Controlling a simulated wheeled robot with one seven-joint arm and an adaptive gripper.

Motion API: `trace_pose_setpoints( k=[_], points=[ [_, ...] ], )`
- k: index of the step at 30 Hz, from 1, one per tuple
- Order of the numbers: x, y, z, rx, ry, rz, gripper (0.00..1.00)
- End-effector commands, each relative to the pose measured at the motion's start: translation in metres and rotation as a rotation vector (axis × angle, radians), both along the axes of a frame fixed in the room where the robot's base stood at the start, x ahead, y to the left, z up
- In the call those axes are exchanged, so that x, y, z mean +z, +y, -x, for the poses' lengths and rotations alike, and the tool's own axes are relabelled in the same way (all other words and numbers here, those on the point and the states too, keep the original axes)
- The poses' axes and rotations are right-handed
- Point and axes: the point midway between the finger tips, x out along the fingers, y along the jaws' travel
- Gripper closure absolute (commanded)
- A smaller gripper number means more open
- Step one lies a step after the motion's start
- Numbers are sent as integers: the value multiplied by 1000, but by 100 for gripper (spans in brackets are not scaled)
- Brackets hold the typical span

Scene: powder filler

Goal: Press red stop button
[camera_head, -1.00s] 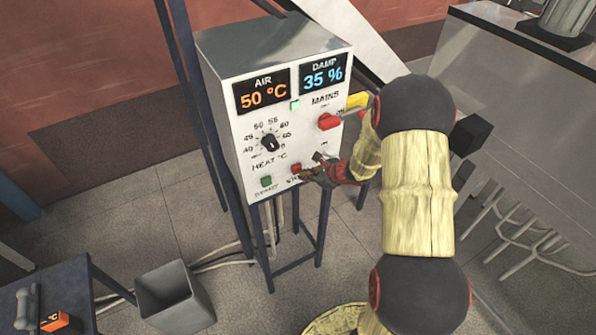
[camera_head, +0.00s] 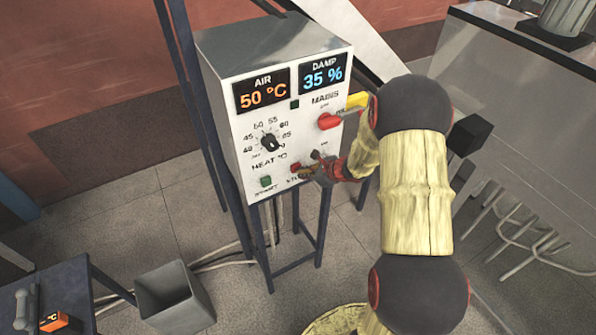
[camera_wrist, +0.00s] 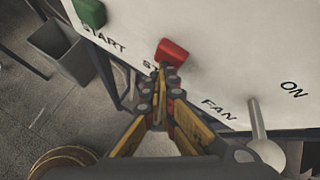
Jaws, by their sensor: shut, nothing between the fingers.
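The red stop button (camera_head: 296,168) is on the lower front of the white control box (camera_head: 226,125). In the wrist view the red stop button (camera_wrist: 173,52) stands out from the panel above the partly covered "ST" lettering. My gripper (camera_head: 308,172) is shut and empty, its tips right at the button's lower edge. In the wrist view the tips of my gripper (camera_wrist: 164,70) overlap the button's lower left edge; I cannot tell whether they touch it or whether it is pushed in. The small lamp (camera_head: 295,104) under the displays is dark.
The green start button (camera_head: 265,181) is left of the stop button. A fan lever (camera_wrist: 262,140) is close on the right. A grey bin (camera_head: 175,297) stands on the floor.

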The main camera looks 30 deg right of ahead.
Motion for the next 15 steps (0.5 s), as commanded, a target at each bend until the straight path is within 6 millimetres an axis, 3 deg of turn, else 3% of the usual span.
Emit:
trace_pose_setpoints(
  k=[15],
  points=[
    [0, -1, 5, 0, -2, 1, 100]
  ],
)
